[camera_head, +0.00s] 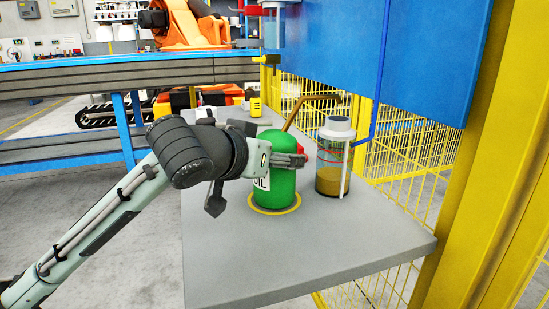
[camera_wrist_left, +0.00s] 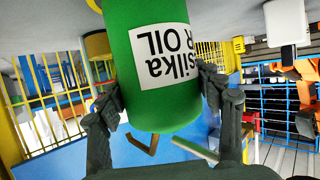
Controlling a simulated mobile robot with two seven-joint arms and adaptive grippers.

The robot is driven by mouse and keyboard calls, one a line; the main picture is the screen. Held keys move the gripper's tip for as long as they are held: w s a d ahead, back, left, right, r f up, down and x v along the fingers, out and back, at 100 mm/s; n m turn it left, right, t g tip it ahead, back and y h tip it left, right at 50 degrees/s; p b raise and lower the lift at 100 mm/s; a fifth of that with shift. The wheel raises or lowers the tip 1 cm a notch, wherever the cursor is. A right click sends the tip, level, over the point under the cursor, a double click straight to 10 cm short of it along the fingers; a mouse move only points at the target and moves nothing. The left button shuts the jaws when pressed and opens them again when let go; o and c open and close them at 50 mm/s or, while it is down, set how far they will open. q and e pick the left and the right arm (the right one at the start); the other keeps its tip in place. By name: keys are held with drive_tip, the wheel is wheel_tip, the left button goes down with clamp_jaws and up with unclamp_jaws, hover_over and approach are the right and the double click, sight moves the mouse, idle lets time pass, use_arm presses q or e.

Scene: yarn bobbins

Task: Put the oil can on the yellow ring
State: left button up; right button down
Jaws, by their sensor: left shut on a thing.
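The green oil can (camera_head: 275,184), with a brown spout and a white label, stands upright within the yellow ring (camera_head: 289,211) on the grey table. The ring's front edge shows around the can's base; its far side is hidden. My left gripper (camera_head: 290,160) is shut around the upper part of the can. In the left wrist view the can (camera_wrist_left: 160,95) appears upside down between the two fingers of my left gripper (camera_wrist_left: 165,105). Whether the can's base touches the table is hard to tell. My right gripper is not in view.
A clear container (camera_head: 332,181) with brown contents and a white lid stands close to the right of the can. A yellow post (camera_head: 470,170) and mesh fence border the table's right side. The table's front (camera_head: 310,255) is clear.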

use_arm(q)
drive_tip(key=o, duration=1.5)
drive_tip(key=shift+f, duration=0.1)
drive_tip(key=shift+c, duration=0.2)
drive_tip(key=shift+s+a+r, duration=0.1)
drive_tip(key=shift+s+r, duration=0.15)
drive_tip(key=shift+r, duration=0.05)
drive_tip(key=p+v, duration=0.1)
drive_tip(key=v, duration=1)
drive_tip(key=shift+s+a, duration=0.15)
drive_tip(key=shift+a, duration=0.05)
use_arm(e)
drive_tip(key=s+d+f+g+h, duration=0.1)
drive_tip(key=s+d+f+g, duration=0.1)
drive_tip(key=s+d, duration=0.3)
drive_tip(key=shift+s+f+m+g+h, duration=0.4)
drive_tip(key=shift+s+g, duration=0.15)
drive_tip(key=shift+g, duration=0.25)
